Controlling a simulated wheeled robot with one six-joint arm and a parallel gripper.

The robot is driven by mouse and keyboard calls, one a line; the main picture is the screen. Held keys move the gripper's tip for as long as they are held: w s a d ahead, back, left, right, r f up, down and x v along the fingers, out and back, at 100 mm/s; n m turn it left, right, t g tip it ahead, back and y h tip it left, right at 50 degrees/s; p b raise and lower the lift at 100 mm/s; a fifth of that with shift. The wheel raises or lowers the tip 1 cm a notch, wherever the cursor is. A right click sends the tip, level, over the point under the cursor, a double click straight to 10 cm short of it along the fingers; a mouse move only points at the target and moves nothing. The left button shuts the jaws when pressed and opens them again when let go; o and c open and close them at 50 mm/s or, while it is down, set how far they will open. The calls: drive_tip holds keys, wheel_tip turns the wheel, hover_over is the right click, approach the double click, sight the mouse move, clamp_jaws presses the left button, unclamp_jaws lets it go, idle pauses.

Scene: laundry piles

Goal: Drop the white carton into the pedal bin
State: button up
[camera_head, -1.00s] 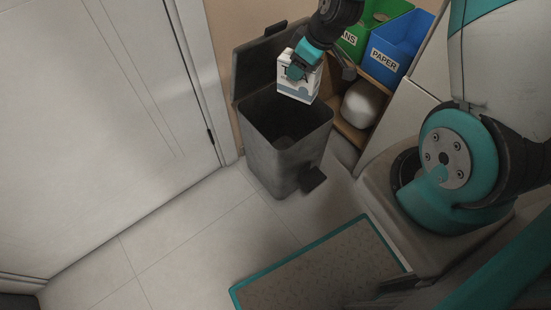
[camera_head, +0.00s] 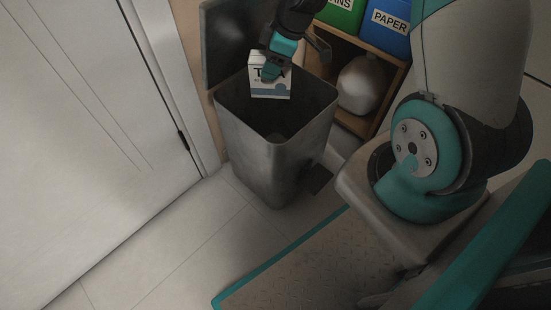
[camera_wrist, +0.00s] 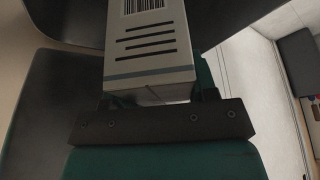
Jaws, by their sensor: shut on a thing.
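The white carton (camera_head: 271,90) has dark letters and a blue-grey lower part. My gripper (camera_head: 272,68) is shut on it from above and holds it over the open mouth of the pedal bin. In the wrist view the carton (camera_wrist: 150,45) shows a barcode and dark stripes, between the fingers of my gripper (camera_wrist: 155,95). The pedal bin (camera_head: 262,165) is dark grey, its lid (camera_head: 222,45) raised at the back against the wall. Its inside looks dark, and I see nothing clearly in it. I cannot tell whether the carton's lower edge is below the rim.
A wooden shelf (camera_head: 385,57) right of the bin holds a green box (camera_head: 343,15), a blue PAPER box (camera_head: 386,28) and a whitish jug (camera_head: 360,86). A white door (camera_head: 80,130) stands at the left. Pale floor tiles (camera_head: 190,240) in front are clear.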

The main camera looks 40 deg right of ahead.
wheel_tip(320, 180, down, 4)
drive_tip(key=b, duration=0.2)
drive_tip(key=shift+r+b, duration=0.15)
drive_tip(key=shift+b, duration=0.2)
drive_tip(key=o, duration=1)
drive_tip(key=shift+s+d+r, duration=0.1)
drive_tip(key=shift+r, duration=0.05)
drive_tip(key=p+v, duration=0.8)
drive_tip(key=v, duration=0.9)
drive_tip(key=shift+s+r, duration=0.1)
